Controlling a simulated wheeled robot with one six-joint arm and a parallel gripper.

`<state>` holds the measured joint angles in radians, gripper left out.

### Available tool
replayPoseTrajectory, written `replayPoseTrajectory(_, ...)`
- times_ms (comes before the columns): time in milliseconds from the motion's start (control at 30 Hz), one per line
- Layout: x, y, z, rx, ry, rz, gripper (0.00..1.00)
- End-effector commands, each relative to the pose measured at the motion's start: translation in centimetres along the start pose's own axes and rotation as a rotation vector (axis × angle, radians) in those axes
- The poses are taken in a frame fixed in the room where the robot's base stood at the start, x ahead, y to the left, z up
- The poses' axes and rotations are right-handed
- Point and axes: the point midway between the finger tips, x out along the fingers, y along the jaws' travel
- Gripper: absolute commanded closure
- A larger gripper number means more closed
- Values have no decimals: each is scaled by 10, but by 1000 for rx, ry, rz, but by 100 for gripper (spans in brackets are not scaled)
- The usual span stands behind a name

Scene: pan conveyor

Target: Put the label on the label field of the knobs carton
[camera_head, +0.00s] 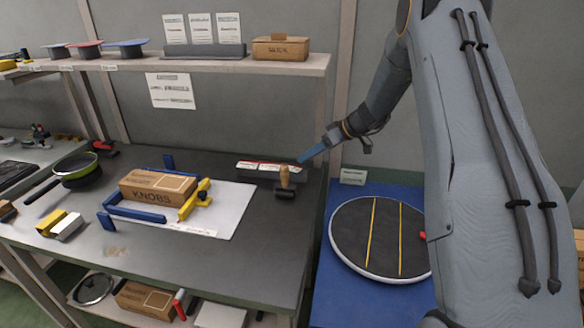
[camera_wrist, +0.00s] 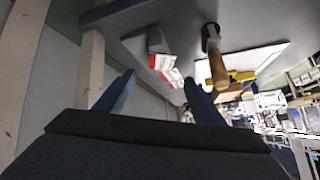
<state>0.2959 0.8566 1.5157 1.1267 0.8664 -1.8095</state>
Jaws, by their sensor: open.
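The knobs carton (camera_head: 155,190) lies on a white board, held in a blue corner fixture with a yellow clamp (camera_head: 195,199) at its right. Its label field cannot be made out clearly. White labels with red edges (camera_head: 268,166) sit on a dark holder at the back right of the bench; they also show in the wrist view (camera_wrist: 164,66). My gripper (camera_head: 304,158) is at the bench's right edge, just right of the labels. In the wrist view its two blue fingers (camera_wrist: 160,97) are apart with nothing between them.
A shelf (camera_head: 200,65) runs above the bench. A round turntable (camera_head: 350,235) on a blue base is right of the bench.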

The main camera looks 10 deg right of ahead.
Motion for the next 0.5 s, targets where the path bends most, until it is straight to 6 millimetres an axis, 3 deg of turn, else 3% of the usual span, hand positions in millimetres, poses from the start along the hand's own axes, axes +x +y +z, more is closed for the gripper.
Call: replayPoseTrajectory(500,51,-4,6,0,-2,-2,38)
